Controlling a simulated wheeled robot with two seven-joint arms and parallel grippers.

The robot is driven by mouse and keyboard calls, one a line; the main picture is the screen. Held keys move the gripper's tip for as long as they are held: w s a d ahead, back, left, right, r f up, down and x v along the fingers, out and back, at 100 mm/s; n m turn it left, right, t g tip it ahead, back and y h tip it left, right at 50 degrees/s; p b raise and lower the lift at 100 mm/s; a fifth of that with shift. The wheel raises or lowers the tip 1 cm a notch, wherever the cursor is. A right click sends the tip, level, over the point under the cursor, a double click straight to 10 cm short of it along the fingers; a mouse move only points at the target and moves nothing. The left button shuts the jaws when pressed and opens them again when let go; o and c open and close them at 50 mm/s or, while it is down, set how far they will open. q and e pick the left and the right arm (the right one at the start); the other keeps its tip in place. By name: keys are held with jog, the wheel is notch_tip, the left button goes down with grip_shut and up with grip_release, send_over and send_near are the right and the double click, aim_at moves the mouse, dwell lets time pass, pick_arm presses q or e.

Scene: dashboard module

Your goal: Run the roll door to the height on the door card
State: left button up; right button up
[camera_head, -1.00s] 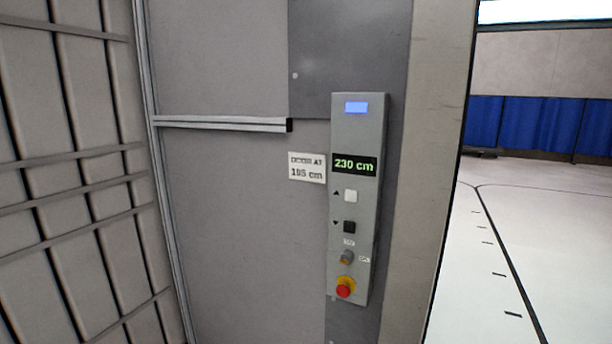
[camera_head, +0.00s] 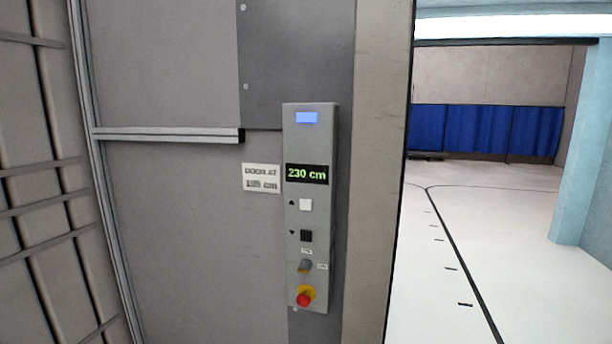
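The grey control panel (camera_head: 312,140) is mounted on the wall beside the doorway. Its display (camera_head: 307,174) reads 230 cm in green. Below it are a white button (camera_head: 306,205) by an up arrow and a black button (camera_head: 306,235) by a down arrow. The door card (camera_head: 262,178) is left of the display; it reads "DOOR AT" and a height that looks like 195 cm or 185 cm, the middle digit blurred. The roll door's curtain is not clearly seen; the doorway at right is open at the height in view. Neither gripper is in view.
A key switch (camera_head: 305,266) and a red emergency stop (camera_head: 304,299) on yellow sit low on the panel. A blue screen or lamp (camera_head: 306,118) is at its top. A rail (camera_head: 170,134) crosses the left wall. White floor (camera_head: 450,250) lies open through the doorway.

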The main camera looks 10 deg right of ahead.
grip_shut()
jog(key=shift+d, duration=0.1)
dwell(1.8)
